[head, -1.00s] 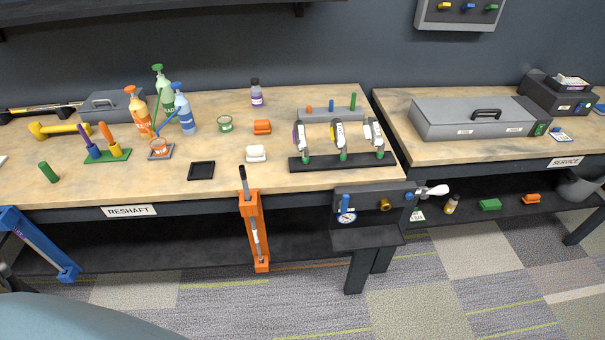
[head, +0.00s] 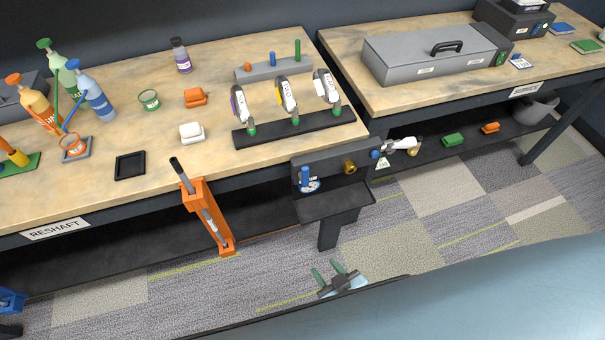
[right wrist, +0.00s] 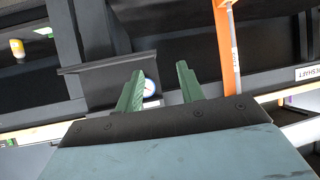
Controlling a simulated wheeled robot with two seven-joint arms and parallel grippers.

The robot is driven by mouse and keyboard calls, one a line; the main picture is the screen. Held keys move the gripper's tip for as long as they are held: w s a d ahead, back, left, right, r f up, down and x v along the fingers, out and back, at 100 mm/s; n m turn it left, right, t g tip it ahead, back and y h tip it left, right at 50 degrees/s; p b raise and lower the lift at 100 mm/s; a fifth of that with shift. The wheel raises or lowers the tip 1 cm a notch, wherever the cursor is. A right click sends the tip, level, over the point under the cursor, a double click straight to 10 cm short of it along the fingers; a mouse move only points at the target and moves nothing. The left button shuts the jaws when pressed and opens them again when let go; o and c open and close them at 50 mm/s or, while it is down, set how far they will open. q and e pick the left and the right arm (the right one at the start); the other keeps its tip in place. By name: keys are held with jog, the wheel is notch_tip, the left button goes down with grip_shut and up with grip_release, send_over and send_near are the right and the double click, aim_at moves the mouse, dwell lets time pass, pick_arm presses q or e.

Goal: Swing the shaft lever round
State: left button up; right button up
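A black-handled lever (head: 181,176) stands up from an orange upright stand (head: 206,222) at the front edge of the left bench. A dark grey clamp unit (head: 330,166) beside it carries a blue lever (head: 305,178), a brass knob (head: 349,167) and a round gauge. A white club head (head: 403,145) sticks out at its right end. I cannot tell which lever is the shaft lever. My right gripper (head: 337,278) is open and empty, in front of and below the clamp unit. In the right wrist view its green fingers (right wrist: 160,88) are apart, with the orange stand (right wrist: 228,45) beyond. My left gripper is not in view.
Bottles, a black tray (head: 130,165) and a rack of clubs (head: 290,133) stand on the left bench (head: 85,190). A grey case (head: 430,58) sits on the right bench. A black shelf (head: 330,203) juts out below the clamp unit. The carpet in front is clear.

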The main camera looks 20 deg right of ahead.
aim_at(306, 175)
jog(key=w+r+m+t+h+b, duration=0.1)
jog(key=w+r+t, duration=0.2)
jog(key=r, duration=0.5)
jog(key=w+r+m+t+h, duration=0.1)
jog(key=w+r+t, duration=0.2)
jog(key=r, duration=0.6)
jog(key=w, duration=1.2)
jog(key=shift+w+a+b, duration=0.15)
jog(key=shift+w+b, duration=0.15)
jog(key=shift+w, duration=0.45)
grip_shut()
